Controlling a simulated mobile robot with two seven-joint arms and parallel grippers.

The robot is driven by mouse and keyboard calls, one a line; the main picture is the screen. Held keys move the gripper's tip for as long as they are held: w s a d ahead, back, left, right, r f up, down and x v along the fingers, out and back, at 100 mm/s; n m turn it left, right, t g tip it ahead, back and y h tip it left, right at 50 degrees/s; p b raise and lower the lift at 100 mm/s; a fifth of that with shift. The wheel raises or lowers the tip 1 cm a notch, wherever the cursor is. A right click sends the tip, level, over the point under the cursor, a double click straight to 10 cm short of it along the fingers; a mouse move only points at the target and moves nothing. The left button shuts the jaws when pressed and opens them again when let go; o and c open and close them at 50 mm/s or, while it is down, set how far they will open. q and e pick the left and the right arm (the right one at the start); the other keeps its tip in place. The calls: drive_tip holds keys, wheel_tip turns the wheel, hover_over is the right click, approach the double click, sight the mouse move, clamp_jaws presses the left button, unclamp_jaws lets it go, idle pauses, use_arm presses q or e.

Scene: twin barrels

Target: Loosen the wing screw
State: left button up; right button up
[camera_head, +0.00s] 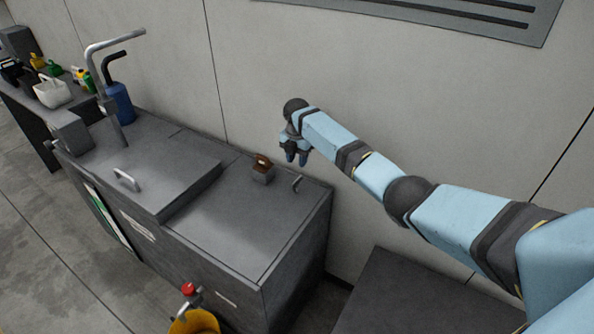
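A small brown wing-shaped piece, which looks like the wing screw (263,161), sits on a grey block (262,175) on top of the grey cabinet (235,215). My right gripper (297,160) hangs in the air a little to the right of the wing screw and behind it, pointing down. Its two fingers look apart with nothing between them. It does not appear to touch the screw. My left gripper is not in this view.
A small grey hook or handle (296,184) stands right of the screw. A raised lid (150,165) with a handle lies left. A pipe (104,80) and a blue bottle (121,104) stand farther left. The wall (300,60) is close behind. A yellow container (195,322) is below in front.

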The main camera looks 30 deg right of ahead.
wheel_tip(320, 180, up, 5)
drive_tip(key=shift+f, duration=0.1)
drive_tip(key=shift+a+f, duration=0.1)
idle(0.5)
